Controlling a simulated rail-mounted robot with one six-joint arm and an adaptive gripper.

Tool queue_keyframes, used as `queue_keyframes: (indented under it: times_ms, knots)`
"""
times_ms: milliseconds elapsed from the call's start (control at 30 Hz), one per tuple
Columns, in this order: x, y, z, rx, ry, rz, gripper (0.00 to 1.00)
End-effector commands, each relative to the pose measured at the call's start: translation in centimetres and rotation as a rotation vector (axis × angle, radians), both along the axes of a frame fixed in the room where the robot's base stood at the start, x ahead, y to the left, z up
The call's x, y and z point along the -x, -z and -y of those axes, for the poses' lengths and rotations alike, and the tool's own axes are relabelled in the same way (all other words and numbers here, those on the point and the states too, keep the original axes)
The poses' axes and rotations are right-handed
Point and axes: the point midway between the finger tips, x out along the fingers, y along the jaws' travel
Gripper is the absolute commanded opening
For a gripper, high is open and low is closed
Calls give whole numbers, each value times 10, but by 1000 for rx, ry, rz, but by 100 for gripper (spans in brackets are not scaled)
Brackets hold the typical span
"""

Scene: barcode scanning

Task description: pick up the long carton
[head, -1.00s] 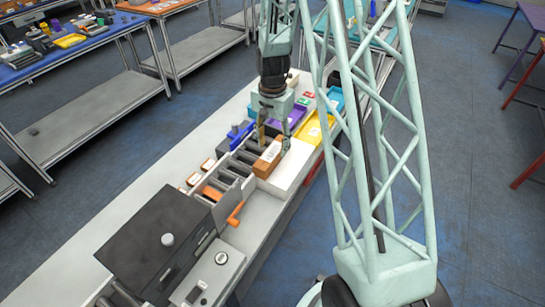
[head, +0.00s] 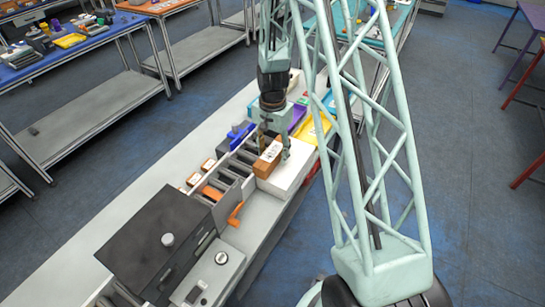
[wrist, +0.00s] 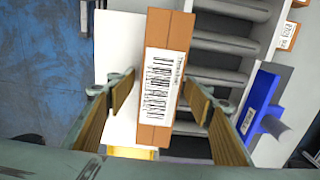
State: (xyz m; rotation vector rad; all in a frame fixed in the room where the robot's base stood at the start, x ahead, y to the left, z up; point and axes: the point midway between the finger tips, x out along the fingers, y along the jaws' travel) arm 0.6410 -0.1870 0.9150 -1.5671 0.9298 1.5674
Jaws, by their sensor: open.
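The long carton (head: 267,158) is brown with a white barcode label facing up. It lies along the edge of a white block beside the rollers, and fills the middle of the wrist view (wrist: 165,85). My gripper (head: 275,149) is open over it, pointing down. In the wrist view its two fingers (wrist: 158,95) stand on either side of the carton, with a visible gap on each side. I cannot tell how far down the carton's sides the fingertips reach.
A white block (head: 290,176) lies beside the carton. Rollers (head: 229,178) with orange-brown boxes nearby run to the left. A blue object (wrist: 262,108) stands to the right in the wrist view. A yellow tray (head: 314,130) and a dark machine (head: 150,245) share the bench.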

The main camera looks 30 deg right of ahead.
Motion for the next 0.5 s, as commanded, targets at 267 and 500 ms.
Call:
queue_keyframes:
  times_ms: [267,500]
  knots:
    - [0,0,0,0,0,0,48]
    - [0,0,0,0,0,0,36]
